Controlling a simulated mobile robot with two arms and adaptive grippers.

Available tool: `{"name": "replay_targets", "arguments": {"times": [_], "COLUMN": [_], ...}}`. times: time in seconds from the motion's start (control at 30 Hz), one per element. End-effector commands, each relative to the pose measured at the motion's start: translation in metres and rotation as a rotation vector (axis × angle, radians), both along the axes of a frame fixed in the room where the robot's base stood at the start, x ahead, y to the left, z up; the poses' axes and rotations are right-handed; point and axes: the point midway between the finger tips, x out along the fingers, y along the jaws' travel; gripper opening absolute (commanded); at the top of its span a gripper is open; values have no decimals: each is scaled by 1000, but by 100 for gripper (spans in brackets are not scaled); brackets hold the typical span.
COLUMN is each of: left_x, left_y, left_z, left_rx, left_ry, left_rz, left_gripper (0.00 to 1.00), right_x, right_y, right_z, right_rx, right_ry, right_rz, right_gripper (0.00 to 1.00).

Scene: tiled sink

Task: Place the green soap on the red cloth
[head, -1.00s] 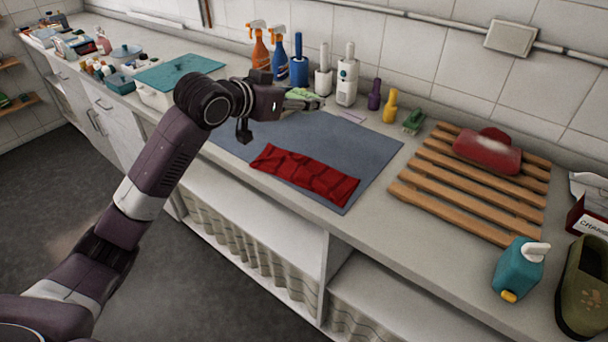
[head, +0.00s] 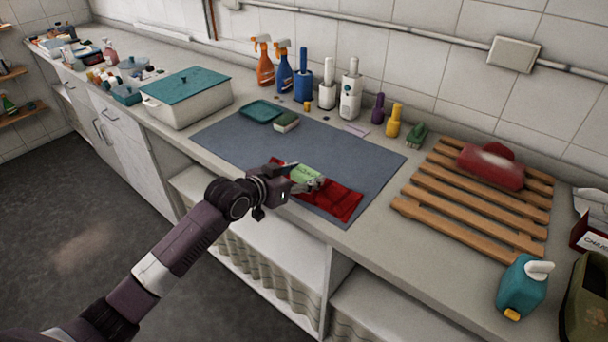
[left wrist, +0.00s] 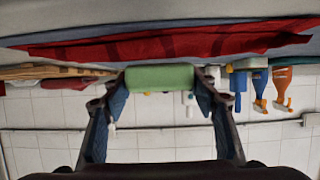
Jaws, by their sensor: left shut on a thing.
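The green soap (head: 307,173) is held between the fingertips of my left gripper (head: 306,180), over the red cloth (head: 342,204). The cloth lies wrinkled on the blue-grey mat, partly hidden behind the gripper and soap. The left wrist view, which is upside down, shows the soap (left wrist: 160,78) gripped at both ends by the two fingers. The red cloth (left wrist: 150,46) is close to it there; I cannot tell whether they touch. My right gripper is not in view.
The blue-grey mat (head: 250,150) carries a teal dish (head: 262,111) and a green-and-white sponge (head: 286,122). Spray bottles (head: 264,62) and dispensers stand along the wall. A wooden rack (head: 450,205) holds a red object (head: 490,167) to the right. The mat's right part is clear.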

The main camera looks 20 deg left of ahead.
Motion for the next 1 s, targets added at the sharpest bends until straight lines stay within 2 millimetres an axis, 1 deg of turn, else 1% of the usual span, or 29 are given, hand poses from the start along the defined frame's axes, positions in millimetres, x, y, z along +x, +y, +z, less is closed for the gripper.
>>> {"name": "replay_targets", "arguments": {"times": [0.27,0.67,0.77,0.8,0.93,1.0], "left_x": [0,0,0,0,0,0], "left_y": [0,0,0,0,0,0], "left_z": [-1,-13,-13,-14,-14,-13], "left_rx": [0,1,1,1,1,1], "left_ry": [-3,-3,-3,-2,-2,-2], "left_rz": [0,-1,-1,-1,-1,-1], "left_gripper": [26,26,26,56,70,71], "right_x": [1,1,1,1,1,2], "right_y": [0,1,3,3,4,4], "right_z": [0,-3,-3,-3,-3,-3], "right_rx": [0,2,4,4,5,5], "right_ry": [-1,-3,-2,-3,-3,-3], "right_rz": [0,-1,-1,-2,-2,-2], "right_gripper": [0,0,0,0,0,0]}}
